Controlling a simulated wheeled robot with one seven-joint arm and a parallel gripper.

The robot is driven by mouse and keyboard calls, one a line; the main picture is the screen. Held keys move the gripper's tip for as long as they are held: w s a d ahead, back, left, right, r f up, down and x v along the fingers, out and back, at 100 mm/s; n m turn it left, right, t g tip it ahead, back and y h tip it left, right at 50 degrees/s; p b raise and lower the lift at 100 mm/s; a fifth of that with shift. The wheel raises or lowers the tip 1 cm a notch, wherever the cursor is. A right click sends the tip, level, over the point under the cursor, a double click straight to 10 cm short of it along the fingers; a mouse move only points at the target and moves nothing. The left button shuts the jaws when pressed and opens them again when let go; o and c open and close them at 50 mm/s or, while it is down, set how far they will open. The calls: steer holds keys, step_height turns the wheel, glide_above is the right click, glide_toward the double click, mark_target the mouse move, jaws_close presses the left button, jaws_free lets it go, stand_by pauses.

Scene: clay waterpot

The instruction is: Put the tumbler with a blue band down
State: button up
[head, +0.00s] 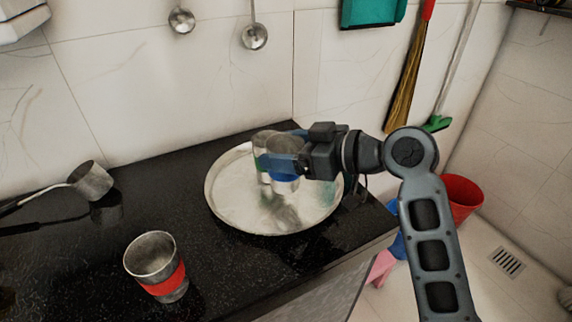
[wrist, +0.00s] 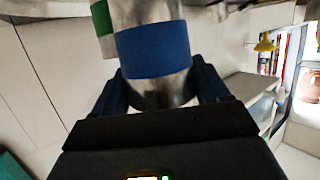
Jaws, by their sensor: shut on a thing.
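The tumbler with a blue band (head: 284,146) is metal and looks upright over the round metal tray (head: 225,208) in the head view. My gripper (head: 290,158) is shut on it from the right. In the wrist view the blue band (wrist: 153,50) fills the space between my fingers (wrist: 160,88). I cannot tell whether its base touches the tray. A second metal tumbler, with a green band (wrist: 101,16), stands just behind and left of it, partly hidden; it also shows in the head view (head: 260,143).
A tumbler with a red band (head: 152,254) stands on the black counter (head: 75,265) at the front left. A long-handled metal ladle (head: 91,181) lies at the back left. The tray's left and front parts are bare. The counter ends at the right, near a red bucket (head: 462,197).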

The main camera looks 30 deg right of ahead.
steer(key=shift+f, duration=1.95)
steer(key=shift+f+b, duration=0.15)
steer(key=shift+b, duration=0.15)
steer(key=o, duration=1.1)
steer(key=shift+s+d+r, duration=0.15)
steer(key=shift+s+r, duration=0.05)
steer(key=shift+r, duration=0.05)
steer(key=v, duration=1.1)
steer(key=shift+s+d+r, duration=0.1)
steer(key=shift+s+r, duration=0.05)
steer(key=shift+s, duration=0.05)
